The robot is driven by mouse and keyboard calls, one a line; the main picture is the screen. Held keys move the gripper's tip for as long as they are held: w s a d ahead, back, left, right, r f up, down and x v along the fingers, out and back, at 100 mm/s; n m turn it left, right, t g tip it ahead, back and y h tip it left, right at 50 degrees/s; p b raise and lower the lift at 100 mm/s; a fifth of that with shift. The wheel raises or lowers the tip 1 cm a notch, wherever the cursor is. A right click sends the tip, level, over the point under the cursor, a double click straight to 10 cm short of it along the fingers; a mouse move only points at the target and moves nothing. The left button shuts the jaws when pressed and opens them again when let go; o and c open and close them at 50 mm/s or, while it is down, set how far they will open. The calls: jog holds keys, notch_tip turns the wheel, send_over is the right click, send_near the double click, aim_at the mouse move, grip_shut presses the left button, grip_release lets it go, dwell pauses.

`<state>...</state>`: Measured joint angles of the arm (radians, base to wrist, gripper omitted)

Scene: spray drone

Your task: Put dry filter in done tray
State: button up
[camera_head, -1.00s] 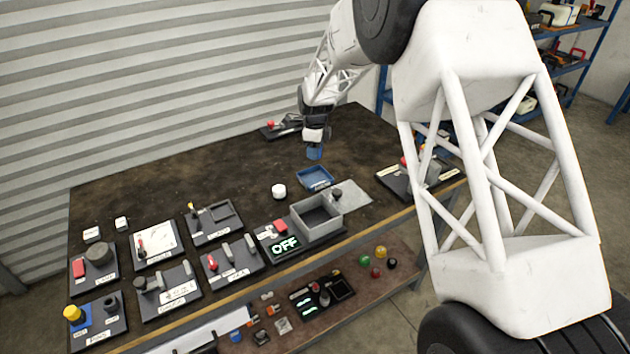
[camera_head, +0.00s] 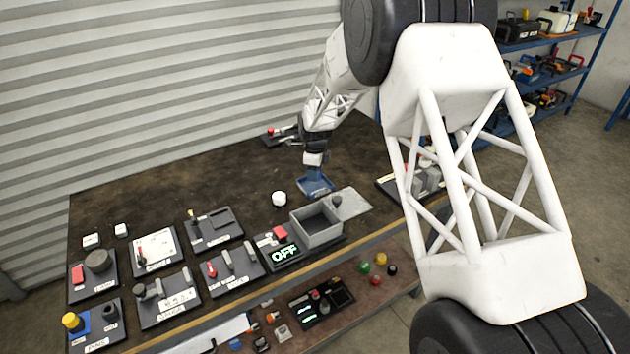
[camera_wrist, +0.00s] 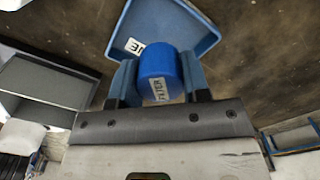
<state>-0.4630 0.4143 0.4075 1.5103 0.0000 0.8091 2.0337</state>
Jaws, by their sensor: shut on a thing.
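The filter (camera_wrist: 160,66) is a blue cylinder with a white label reading "FILTER". My gripper (camera_wrist: 157,85) is shut on it, one finger on each side. The done tray (camera_wrist: 196,22) is a shallow blue tray with a partly hidden white label; in the wrist view it lies behind and beneath the filter. In the head view my gripper (camera_head: 314,175) is over the tray (camera_head: 318,189) and hides part of it. The filter is hard to tell apart from the tray there. I cannot tell whether the filter touches the tray floor.
A grey open box (camera_head: 318,228) stands just in front of the tray, beside a display reading "OFF" (camera_head: 285,253). A white round piece (camera_head: 279,198) lies left of the tray. Several control panels fill the table's left side. The table's back middle is clear.

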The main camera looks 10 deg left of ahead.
aim_at(315, 187)
jog(key=shift+f, duration=1.85)
jog(key=shift+f, duration=0.15)
jog(key=o, duration=1)
notch_tip(315, 187, up, 12)
jog(key=shift+r, duration=0.15)
